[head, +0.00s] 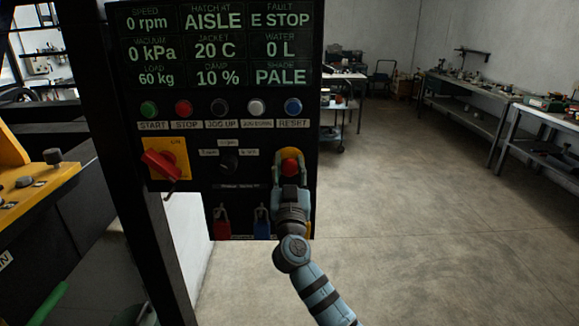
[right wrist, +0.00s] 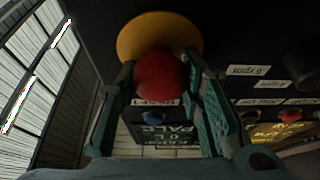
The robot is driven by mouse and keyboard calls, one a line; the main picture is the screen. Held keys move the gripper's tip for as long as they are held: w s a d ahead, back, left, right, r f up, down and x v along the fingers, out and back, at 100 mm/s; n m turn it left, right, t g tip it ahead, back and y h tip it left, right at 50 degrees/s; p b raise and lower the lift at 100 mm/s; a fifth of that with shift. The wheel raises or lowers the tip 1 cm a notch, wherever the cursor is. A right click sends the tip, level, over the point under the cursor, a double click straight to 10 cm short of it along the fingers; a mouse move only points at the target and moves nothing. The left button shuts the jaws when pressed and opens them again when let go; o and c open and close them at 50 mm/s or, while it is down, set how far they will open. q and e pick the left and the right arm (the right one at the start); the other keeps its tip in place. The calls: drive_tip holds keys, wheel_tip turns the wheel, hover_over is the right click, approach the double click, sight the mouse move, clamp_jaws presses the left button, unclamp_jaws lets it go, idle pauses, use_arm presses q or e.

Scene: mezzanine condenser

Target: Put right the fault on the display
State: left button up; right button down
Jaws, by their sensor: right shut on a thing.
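The display (head: 215,48) on the black panel reads FAULT E STOP, with HATCH AT AISLE, 0 rpm and SHADE PALE. The red mushroom button (head: 290,166) sits on a yellow round base (head: 291,154) at the panel's lower right. My right gripper (head: 290,181) is at this button, and in the right wrist view its fingers stand on both sides of the red button (right wrist: 160,75), shut on it. The blue RESET button (head: 293,106) is above, at the right end of the button row. My left gripper is not in view.
A red rotary switch (head: 160,165) on a yellow plate is at the panel's left. A dark post (head: 110,130) stands left of the panel. Workbenches (head: 470,100) line the right wall; the floor (head: 420,230) between is clear.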

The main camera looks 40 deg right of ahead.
drive_tip(key=shift+b+v, duration=0.55)
drive_tip(key=shift+v, duration=0.25)
drive_tip(key=c, duration=1.5)
unclamp_jaws()
drive_tip(key=shift+r, duration=0.15)
drive_tip(key=o, duration=0.3)
drive_tip(key=shift+o, duration=0.5)
drive_tip(key=shift+s+a+r, duration=0.1)
drive_tip(key=shift+s+r, duration=0.1)
drive_tip(key=shift+s+a+f, duration=0.25)
drive_tip(key=shift+f, duration=0.05)
drive_tip(key=v, duration=1.1)
drive_tip(key=shift+d, duration=0.1)
